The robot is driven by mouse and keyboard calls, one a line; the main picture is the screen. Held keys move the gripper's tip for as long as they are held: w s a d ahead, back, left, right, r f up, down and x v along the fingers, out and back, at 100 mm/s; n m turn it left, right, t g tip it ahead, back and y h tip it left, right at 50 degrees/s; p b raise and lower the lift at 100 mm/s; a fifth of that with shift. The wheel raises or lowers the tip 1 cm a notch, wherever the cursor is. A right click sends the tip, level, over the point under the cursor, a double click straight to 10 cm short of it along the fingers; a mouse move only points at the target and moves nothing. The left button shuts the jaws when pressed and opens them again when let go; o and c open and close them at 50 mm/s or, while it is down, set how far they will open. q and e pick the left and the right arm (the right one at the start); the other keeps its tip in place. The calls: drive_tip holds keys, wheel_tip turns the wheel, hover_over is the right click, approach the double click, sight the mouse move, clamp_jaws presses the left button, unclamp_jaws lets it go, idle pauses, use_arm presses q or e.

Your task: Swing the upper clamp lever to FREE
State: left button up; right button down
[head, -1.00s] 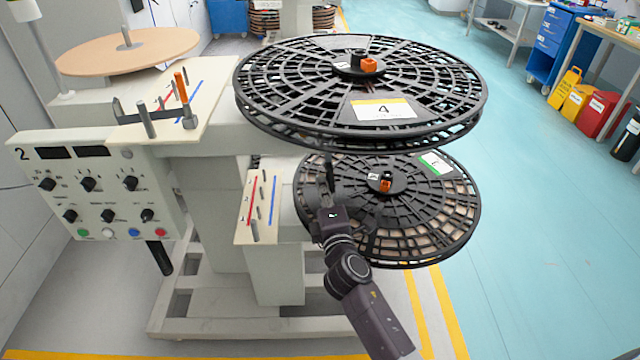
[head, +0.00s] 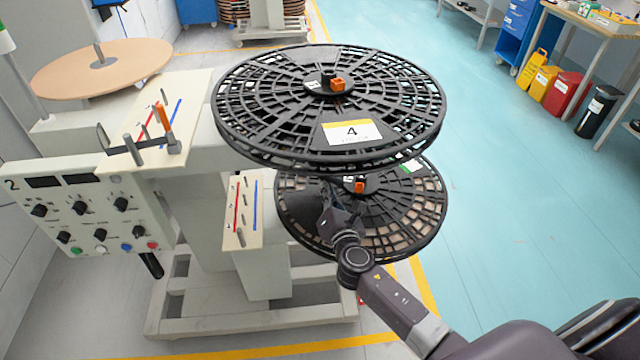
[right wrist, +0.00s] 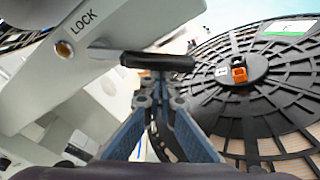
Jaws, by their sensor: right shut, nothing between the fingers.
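The clamp lever shows in the right wrist view as a dark bar-shaped grip (right wrist: 157,61) beside the pale arm marked LOCK (right wrist: 85,20). My right gripper (right wrist: 160,88) is shut and empty, its fingertips close to the middle of this grip. I cannot tell whether they touch it. In the head view my right gripper (head: 328,198) is below the upper reel (head: 330,105) and over the lower reel (head: 400,215). The lever cannot be made out there. No FREE mark can be read. My left gripper is out of view.
The upper reel, labelled 4, overhangs my right gripper. A pale machine with a control panel (head: 85,205) stands left, with an orange-handled lever (head: 165,120) on its top plate. The lower plate (head: 243,212) is left of my gripper.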

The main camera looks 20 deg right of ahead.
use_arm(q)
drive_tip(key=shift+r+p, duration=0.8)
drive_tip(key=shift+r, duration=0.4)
use_arm(e)
drive_tip(key=shift+s+d+r, duration=0.15)
drive_tip(key=shift+d+r, duration=0.6)
drive_tip(key=shift+r, duration=0.2)
drive_tip(key=shift+d+r, duration=0.1)
drive_tip(key=shift+r, duration=0.1)
